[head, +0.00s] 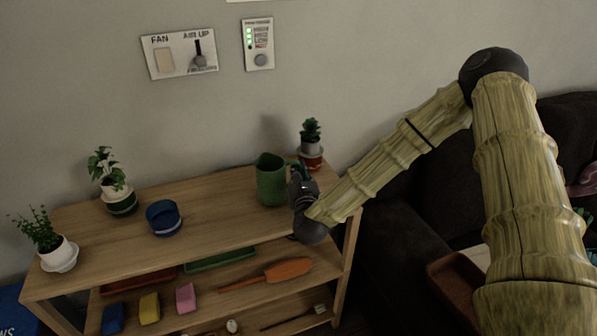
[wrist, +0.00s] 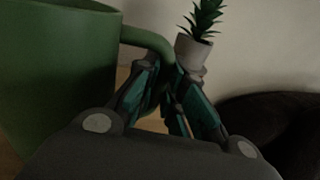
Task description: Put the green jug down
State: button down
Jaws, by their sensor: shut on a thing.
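The green jug (head: 271,180) is upright at the right part of the wooden shelf unit's top (head: 222,203). I cannot tell whether its base touches the wood. My gripper (head: 300,178) is at the jug's right side, shut on its handle. In the wrist view the jug (wrist: 55,75) fills the left side, and its handle (wrist: 148,38) runs between the fingers of my gripper (wrist: 165,75).
A potted succulent (head: 311,145) stands close behind the gripper, also in the wrist view (wrist: 195,50). A blue bowl (head: 164,217) and two potted plants stand further left. Bare wood lies between bowl and jug. A dark sofa (head: 400,220) is right.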

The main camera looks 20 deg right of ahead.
jog(key=shift+f, duration=0.15)
jog(key=shift+f, duration=0.2)
jog(key=c, duration=1.5)
grip_release()
jog(key=shift+r, duration=0.1)
jog(key=shift+r, duration=0.15)
jog(key=s, duration=0.4)
jog(key=s+a+b, duration=0.1)
jog(key=s, duration=0.3)
jog(key=s+a+b, duration=0.1)
jog(key=s, duration=0.2)
jog(key=shift+s+a, duration=0.2)
jog(key=shift+s, duration=0.2)
